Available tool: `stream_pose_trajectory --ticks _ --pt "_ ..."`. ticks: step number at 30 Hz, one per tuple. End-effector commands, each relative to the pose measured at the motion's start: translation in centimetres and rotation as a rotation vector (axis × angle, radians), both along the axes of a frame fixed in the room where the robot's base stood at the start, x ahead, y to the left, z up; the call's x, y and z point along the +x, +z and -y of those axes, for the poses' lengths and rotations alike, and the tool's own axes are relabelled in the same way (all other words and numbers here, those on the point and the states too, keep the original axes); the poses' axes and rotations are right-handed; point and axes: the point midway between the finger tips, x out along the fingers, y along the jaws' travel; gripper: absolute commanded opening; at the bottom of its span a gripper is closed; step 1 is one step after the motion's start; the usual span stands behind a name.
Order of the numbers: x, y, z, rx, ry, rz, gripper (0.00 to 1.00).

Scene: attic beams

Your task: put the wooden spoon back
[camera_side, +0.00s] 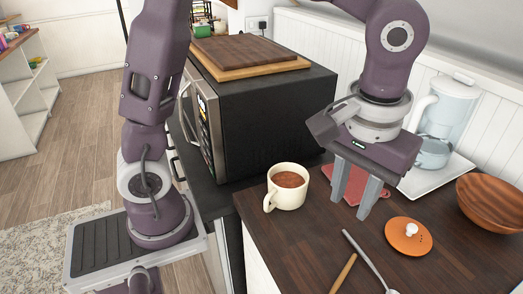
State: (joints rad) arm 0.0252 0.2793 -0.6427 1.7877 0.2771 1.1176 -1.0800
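A light wooden handle (343,273), perhaps the wooden spoon's, lies on the dark wooden counter (290,240) at the bottom edge of the picture. Its other end is cut off, so I cannot tell for sure that it is the spoon. My gripper (354,204) points down above the counter, behind and above this handle and apart from it. Its two grey fingers are spread with nothing visible between them.
A grey metal utensil (365,258) lies right of the handle. A cream mug (288,188) with brown contents stands left of my gripper. An orange lid (408,237), a wooden bowl (493,201) and a coffee maker (448,110) are right. A red item (345,182) lies behind the fingers. A microwave (262,115) bears boards.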

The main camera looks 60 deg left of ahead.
Motion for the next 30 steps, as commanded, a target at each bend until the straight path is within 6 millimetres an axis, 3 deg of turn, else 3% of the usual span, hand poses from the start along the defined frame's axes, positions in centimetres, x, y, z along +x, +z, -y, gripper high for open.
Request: stream_pose_trajectory --ticks 3,6,9,12,15,30 --pt "-2.9 2.8 -6.0 0.073 -0.09 0.117 0.32" --pt "-6.4 4.4 -10.4 0.09 -0.161 0.209 0.32" --pt "-9.7 4.6 -13.0 0.073 -0.226 0.299 0.32" --pt "-11.8 4.3 -14.1 0.049 -0.276 0.371 0.32" --pt "-12.6 4.1 -14.4 0.037 -0.306 0.407 0.32" --pt "-12.7 4.0 -14.4 0.038 -0.315 0.41 0.32"
